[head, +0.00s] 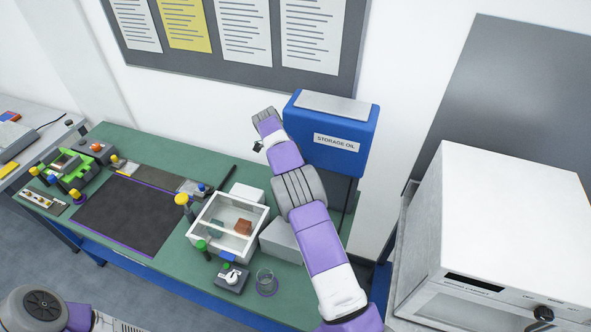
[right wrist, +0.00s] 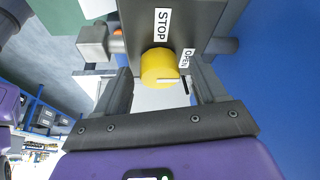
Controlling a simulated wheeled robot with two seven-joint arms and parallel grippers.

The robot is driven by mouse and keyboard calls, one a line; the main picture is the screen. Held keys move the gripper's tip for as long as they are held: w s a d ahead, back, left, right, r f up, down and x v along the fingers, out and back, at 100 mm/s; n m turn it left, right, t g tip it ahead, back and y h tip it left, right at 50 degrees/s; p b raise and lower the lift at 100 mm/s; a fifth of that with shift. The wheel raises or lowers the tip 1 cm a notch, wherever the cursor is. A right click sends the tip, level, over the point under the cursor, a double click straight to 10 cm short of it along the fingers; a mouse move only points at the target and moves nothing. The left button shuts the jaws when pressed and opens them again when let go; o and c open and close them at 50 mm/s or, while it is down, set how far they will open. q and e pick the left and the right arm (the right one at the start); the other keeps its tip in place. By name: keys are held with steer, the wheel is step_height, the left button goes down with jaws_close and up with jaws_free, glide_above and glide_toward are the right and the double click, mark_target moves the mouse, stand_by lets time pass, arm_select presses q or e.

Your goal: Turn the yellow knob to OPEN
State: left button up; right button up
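The yellow knob (right wrist: 159,66) shows in the right wrist view, on a dark grey block with a STOP label (right wrist: 162,24) above it and an OPEN label (right wrist: 186,58) to its right. A pale pointer line on the knob's face points to the picture's right, just below the OPEN label. My right gripper (right wrist: 164,85) is open, with one finger on each side of the knob and a gap on both sides. In the head view, my right arm reaches up beside the blue STORAGE OIL box (head: 330,135); the knob cannot be made out there. My left gripper is out of view.
A white oven-like machine (head: 500,220) stands at the right. The dark mat (head: 128,215) is clear.

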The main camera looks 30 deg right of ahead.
steer(key=shift+r, duration=0.1)
steer(key=shift+v, duration=3.1)
steer(key=shift+a+r, duration=0.15)
steer(key=shift+r, duration=0.3)
